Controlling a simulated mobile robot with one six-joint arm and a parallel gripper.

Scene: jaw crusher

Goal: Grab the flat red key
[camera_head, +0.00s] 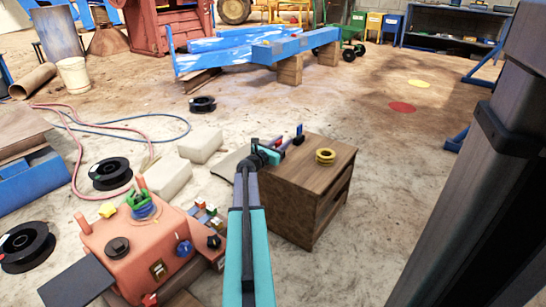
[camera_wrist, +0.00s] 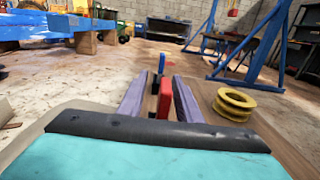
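The flat red key (camera_wrist: 165,98) stands upright between the two fingers of my gripper (camera_wrist: 160,92) in the wrist view. A gap shows between it and the left finger; I cannot tell whether the right finger touches it. The fingers are apart. In the head view my gripper (camera_head: 274,149) is over the far left part of the wooden cabinet's top (camera_head: 310,162), with a small red piece of the key (camera_head: 286,144) at its tip. The lower part of the key is hard to make out.
A blue upright piece (camera_wrist: 161,64) stands just beyond the red key. A yellow spool (camera_head: 325,156) lies on the cabinet to the right, also in the wrist view (camera_wrist: 234,104). An orange control box (camera_head: 125,262) with knobs stands at the lower left.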

